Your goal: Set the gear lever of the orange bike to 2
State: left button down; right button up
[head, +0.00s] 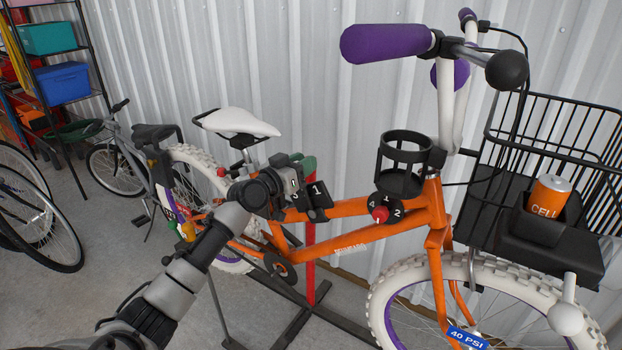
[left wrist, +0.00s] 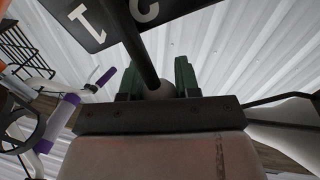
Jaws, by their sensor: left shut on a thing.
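The orange bike (head: 345,250) stands against the wall, front wheel to the right. A black plate (head: 317,195) with white numerals, one clearly a 1, sits above its frame; it also shows in the left wrist view (left wrist: 88,20). My left gripper (head: 300,172) is beside this plate. In the left wrist view, its green fingertips (left wrist: 160,85) are shut on the pale knob of the gear lever (left wrist: 137,45). The lever's black rod crosses the plate between the 1 and a partly cut-off numeral. I cannot tell which number it is set to. My right gripper is out of view.
A round black dial (head: 396,211) with numerals and a red centre is on the frame, under a black cup holder (head: 404,165). Other bikes and a shelf (head: 65,45) stand at left.

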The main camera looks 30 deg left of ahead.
pick_arm(q)
jog(key=shift+a+f+n+b, duration=0.25)
jog(key=shift+a+n+b, duration=0.25)
jog(key=shift+b, duration=0.1)
jog(key=shift+a+f+n+b, duration=0.2)
jog(key=shift+a+n+b, duration=0.25)
jog(key=shift+n+b, duration=0.1)
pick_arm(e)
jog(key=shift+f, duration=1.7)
pick_arm(q)
jog(key=c, duration=0.8)
grip_release()
jog(key=b+v, duration=0.1)
jog(key=v, duration=0.9)
jog(key=shift+s, duration=0.4)
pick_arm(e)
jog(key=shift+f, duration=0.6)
pick_arm(q)
jog(key=shift+f, duration=0.15)
